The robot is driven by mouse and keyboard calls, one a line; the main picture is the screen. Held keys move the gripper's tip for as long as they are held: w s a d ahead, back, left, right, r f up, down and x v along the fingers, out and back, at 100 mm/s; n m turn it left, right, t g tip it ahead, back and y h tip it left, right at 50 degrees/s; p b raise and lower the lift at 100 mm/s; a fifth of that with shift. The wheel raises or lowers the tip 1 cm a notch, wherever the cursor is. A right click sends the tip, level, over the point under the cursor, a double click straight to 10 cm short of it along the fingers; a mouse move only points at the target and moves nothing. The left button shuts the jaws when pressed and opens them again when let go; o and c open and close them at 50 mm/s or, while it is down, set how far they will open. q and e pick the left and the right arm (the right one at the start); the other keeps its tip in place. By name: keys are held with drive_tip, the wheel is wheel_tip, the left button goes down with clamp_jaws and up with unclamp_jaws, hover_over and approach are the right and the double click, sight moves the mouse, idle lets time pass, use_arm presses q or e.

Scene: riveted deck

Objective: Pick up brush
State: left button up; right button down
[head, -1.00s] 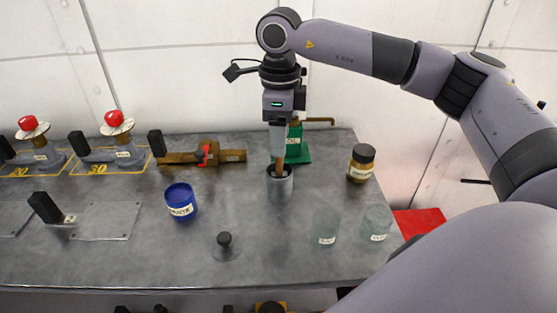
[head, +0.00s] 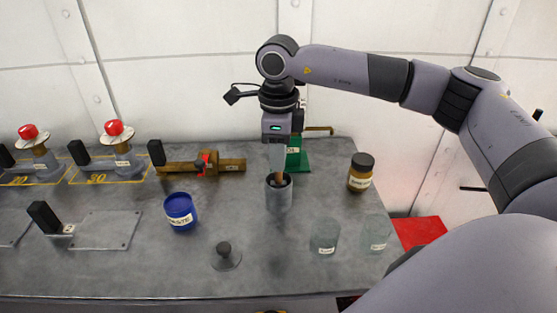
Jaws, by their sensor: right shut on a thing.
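The brush (head: 278,181) stands in a grey metal cup (head: 279,198) on the deck, with a short brown part showing above the rim. Its lower part is hidden inside the cup. My right gripper (head: 278,169) points straight down over the cup and is shut on the brush close to the rim. My left gripper is not in view.
Near the cup stand a blue labelled pot (head: 181,211), a brown jar with a black lid (head: 361,173), two clear glasses (head: 325,236) (head: 374,232) and a black-knobbed disc (head: 225,255). A green stand (head: 298,155) and brass valve (head: 207,165) are behind.

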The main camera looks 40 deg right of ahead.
wheel_tip(320, 180, up, 14)
drive_tip(key=shift+a+f, duration=0.1)
drive_tip(key=shift+f, duration=0.15)
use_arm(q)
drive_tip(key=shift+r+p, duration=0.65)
use_arm(e)
wheel_tip(320, 180, up, 6)
drive_tip(key=shift+r, duration=0.2)
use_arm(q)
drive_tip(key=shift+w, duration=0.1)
use_arm(e)
drive_tip(key=shift+f, duration=0.15)
idle(1.4)
